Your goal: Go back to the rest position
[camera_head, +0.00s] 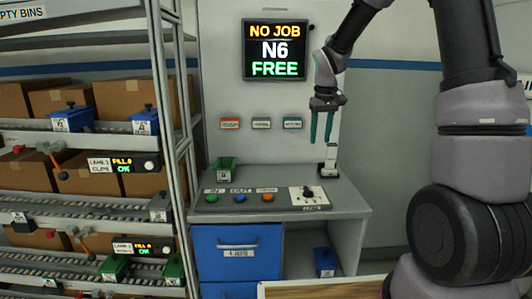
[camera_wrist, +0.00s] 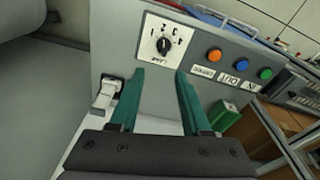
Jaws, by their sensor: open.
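My gripper (camera_head: 322,126) hangs from my arm above the right end of the grey control desk (camera_head: 345,203), in front of the pale back panel. Its two teal fingers point down and are apart, with nothing seen between them. In the wrist view my gripper (camera_wrist: 160,95) shows its open fingers, with the rotary selector knob (camera_wrist: 163,44) beyond them on a white plate. The knob (camera_head: 308,192) also shows in the head view, below and to the left of the fingers. A small white-and-grey switch (camera_wrist: 104,95) is left of the fingers in the wrist view.
A screen (camera_head: 274,49) reads NO JOB, N6, FREE. Green, blue and orange buttons (camera_head: 239,198) line the desk, and a green bin (camera_head: 227,170) stands behind them. A shelf rack (camera_head: 170,120) with cartons and small bins is at left. A wooden-edged surface (camera_head: 325,288) is in front.

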